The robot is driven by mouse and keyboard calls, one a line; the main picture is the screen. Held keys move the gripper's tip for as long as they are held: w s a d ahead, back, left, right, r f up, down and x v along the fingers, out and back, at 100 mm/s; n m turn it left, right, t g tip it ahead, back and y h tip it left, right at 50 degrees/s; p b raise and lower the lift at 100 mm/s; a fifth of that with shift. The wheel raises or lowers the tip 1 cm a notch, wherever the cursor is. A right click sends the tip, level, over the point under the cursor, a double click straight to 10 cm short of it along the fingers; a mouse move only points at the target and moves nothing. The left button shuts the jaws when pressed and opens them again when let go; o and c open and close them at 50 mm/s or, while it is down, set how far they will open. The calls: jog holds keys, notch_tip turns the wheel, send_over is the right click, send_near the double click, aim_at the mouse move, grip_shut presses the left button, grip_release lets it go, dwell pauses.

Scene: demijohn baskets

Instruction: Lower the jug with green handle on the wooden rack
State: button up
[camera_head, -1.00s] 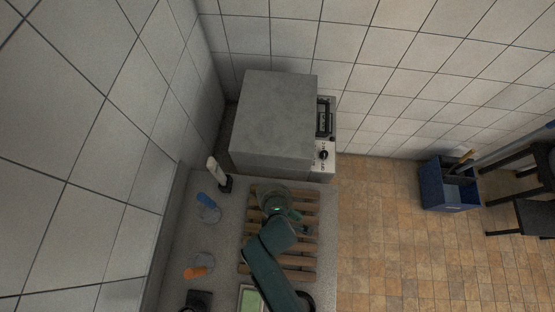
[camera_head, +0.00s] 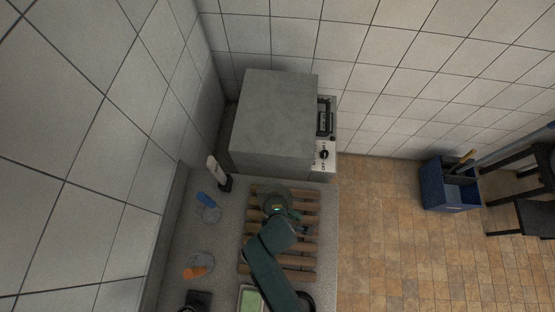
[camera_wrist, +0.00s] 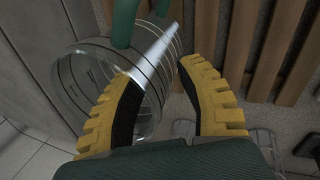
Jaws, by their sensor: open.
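The clear jug with green handle (camera_head: 275,203) is over the upper left part of the wooden rack (camera_head: 243,262) in the head view, partly hidden by my arm. In the wrist view the clear jug (camera_wrist: 88,88) fills the left side, and its green handle (camera_wrist: 124,22) is at the top, beyond my fingertips. My gripper (camera_wrist: 160,68) is open, with yellow and black fingers apart and nothing clamped between them. Its left finger overlaps the jug in the picture. Slats of the rack (camera_wrist: 270,50) run at the right. I cannot tell whether the jug's base touches the slats.
A blue-handled jug (camera_head: 207,208) and an orange-handled jug (camera_head: 197,267) stand left of the rack. A grey oven-like box (camera_head: 275,120) stands behind it. A tray with a green item (camera_head: 250,299) is at the front. The counter's right edge lies close to the rack.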

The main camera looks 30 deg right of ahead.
jog(key=shift+s, duration=0.1)
jog(key=v, duration=1.2)
jog(key=shift+r, duration=0.1)
jog(key=w+r+m+t, duration=0.1)
jog(key=w+r+t, duration=0.2)
jog(key=w+r, duration=0.5)
jog(key=w+r+m+t, duration=0.2)
jog(key=w+r+t, duration=0.2)
jog(key=r, duration=0.7)
jog(key=w+r+m+t, duration=0.1)
jog(key=w+r+t, duration=0.2)
jog(key=w+r, duration=0.5)
jog(key=s+r+m+t, duration=0.3)
jog(key=r+m+t, duration=0.1)
jog(key=r, duration=0.8)
jog(key=s+r+m+t+y+p, duration=0.1)
jog(key=s+r+m+t, duration=0.3)
jog(key=r, duration=0.9)
jog(key=shift+s+r+m+t, duration=0.2)
jog(key=shift+s+m+t, duration=0.05)
jog(key=shift+m+t, duration=0.25)
